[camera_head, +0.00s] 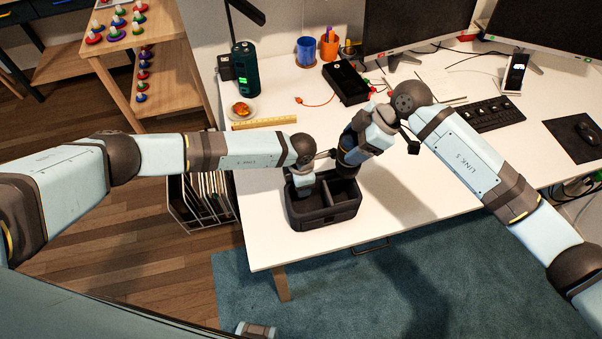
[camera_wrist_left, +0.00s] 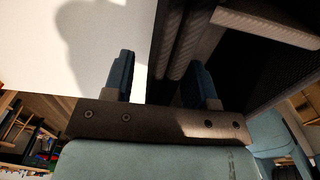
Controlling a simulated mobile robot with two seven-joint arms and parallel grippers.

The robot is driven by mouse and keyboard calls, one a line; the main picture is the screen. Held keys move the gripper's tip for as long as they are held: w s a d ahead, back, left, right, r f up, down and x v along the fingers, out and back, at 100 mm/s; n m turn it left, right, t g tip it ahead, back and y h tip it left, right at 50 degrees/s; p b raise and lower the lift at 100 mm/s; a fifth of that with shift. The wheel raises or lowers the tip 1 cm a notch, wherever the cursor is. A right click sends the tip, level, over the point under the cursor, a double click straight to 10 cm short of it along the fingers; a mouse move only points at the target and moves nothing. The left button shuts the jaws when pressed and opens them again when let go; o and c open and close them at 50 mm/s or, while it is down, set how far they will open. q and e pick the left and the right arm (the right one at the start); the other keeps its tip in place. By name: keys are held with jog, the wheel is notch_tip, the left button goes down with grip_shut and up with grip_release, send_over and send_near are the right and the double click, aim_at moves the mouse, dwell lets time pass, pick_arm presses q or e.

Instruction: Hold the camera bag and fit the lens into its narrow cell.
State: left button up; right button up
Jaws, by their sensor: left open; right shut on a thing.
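The black camera bag (camera_head: 323,214) stands open on the white table near its front edge, with dividers splitting its inside into cells. My left gripper (camera_head: 302,188) is at the bag's left side. In the left wrist view my left gripper (camera_wrist_left: 162,65) has its fingers apart, with the bag's dark wall (camera_wrist_left: 180,40) between them; I cannot tell whether they touch it. My right gripper (camera_head: 347,160) is just above and behind the bag's right part, pointing down. It is shut on a dark thing, likely the lens, mostly hidden by the hand.
Behind stand a black box (camera_head: 346,82) with red leads, a yellow ruler (camera_head: 264,123), a plate (camera_head: 241,108) with food and a dark green canister (camera_head: 245,69). A keyboard (camera_head: 492,115) and monitors are at the right. The table right of the bag is clear.

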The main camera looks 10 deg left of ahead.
aim_at(348, 169)
pick_arm(q)
jog(key=shift+f, duration=0.5)
grip_shut()
pick_arm(e)
notch_tip(348, 169, down, 10)
jog(key=m+t, duration=0.2)
jog(key=m, duration=0.1)
jog(key=shift+f+m, duration=0.2)
jog(key=shift+m, duration=0.1)
jog(key=shift+f, duration=2.35)
